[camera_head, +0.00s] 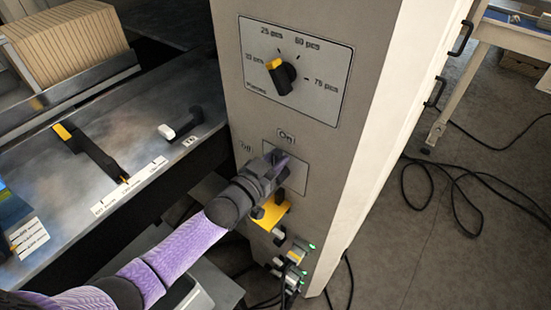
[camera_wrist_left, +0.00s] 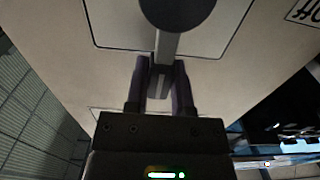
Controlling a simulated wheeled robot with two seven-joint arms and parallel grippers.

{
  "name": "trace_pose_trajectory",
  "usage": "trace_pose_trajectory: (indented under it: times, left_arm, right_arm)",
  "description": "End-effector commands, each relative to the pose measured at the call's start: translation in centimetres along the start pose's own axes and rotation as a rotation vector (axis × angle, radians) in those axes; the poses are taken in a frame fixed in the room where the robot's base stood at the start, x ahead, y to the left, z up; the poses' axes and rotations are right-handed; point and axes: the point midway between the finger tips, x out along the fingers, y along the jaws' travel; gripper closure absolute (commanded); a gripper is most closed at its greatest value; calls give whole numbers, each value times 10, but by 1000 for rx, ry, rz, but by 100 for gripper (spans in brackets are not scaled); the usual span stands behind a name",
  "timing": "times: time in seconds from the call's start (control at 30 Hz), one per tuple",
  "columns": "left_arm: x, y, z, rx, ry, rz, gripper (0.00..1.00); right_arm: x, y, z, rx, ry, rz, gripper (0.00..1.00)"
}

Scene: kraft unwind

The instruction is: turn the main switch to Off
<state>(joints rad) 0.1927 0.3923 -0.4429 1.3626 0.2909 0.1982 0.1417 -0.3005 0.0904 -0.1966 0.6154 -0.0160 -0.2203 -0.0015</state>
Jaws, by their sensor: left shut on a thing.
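The main switch shows in the left wrist view as a dark round hub with a grey bar lever (camera_wrist_left: 167,44). My left gripper (camera_wrist_left: 160,72) is shut on the lever, with one purple finger on each side of it. In the head view my left gripper (camera_head: 279,163) is at the switch plate on the cabinet front, and it hides most of the switch. The "On" label (camera_head: 287,137) is just above the gripper and the "Off" label (camera_head: 245,147) is to its left. The exact angle of the lever is hard to tell. My right gripper is not in view.
A rotary selector (camera_head: 281,76) with piece-count labels is higher on the cabinet (camera_head: 235,40). A yellow part (camera_head: 270,213) and cable plugs with green lights (camera_head: 297,255) are below the gripper. A metal table (camera_head: 60,190) is at left. Black cables (camera_head: 425,170) lie on the floor at right.

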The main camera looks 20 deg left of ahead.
Motion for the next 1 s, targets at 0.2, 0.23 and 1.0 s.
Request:
trace_pose_trajectory:
  times: [0.2,0.23,1.0]
  left_arm:
    - [0,0,1,-6,-2,0,100]
    - [0,0,1,-10,-2,0,100]
    - [0,-32,16,-579,-4,-1,100]
  right_arm:
    - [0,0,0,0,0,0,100]
    - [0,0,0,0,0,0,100]
    - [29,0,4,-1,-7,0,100]
